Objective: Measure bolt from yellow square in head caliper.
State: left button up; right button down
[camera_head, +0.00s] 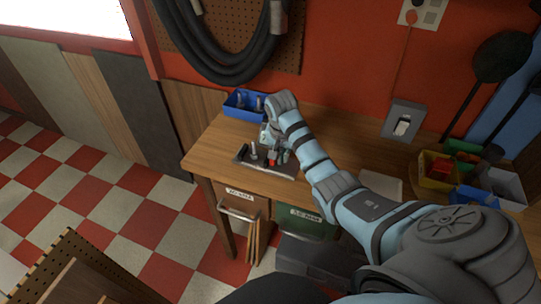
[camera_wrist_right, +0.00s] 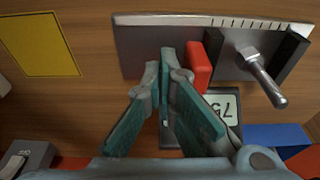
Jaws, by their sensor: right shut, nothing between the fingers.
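The head caliper (camera_head: 283,170) lies on the bench, and its ruled metal plate (camera_wrist_right: 150,40) shows in the right wrist view. A metal bolt (camera_wrist_right: 266,80) stands head down on the plate, between the red block's dark jaw (camera_wrist_right: 222,62) and a black jaw (camera_wrist_right: 290,58). I cannot tell whether both jaws touch it. The display (camera_wrist_right: 225,108) reads what looks like 75, upside down and partly hidden. The yellow square (camera_wrist_right: 42,45) is bare. My right gripper (camera_wrist_right: 166,58) is shut and empty beside the red block (camera_wrist_right: 198,66). My left gripper is not in view.
A blue bin (camera_head: 240,106) with bolts stands behind the caliper. Yellow, blue and grey bins (camera_head: 478,172) sit at the bench's right, near a wall switch (camera_head: 402,127). My right arm covers much of the bench middle. The left front corner is clear.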

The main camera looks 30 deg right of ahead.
jog(key=shift+f, duration=0.6)
jog(key=shift+a, duration=0.1)
jog(key=shift+w+a, duration=0.4)
jog(key=shift+w, duration=0.2)
jog(key=shift+w+a, duration=0.4)
jog(key=shift+w, duration=0.2)
jog(key=shift+w+b, duration=0.1)
jog(key=shift+b, duration=0.2)
jog(key=shift+w+a+b, duration=0.55)
jog(key=shift+w+a, duration=0.3)
jog(key=shift+w, duration=0.3)
jog(key=shift+r, duration=0.1)
dwell(0.3)
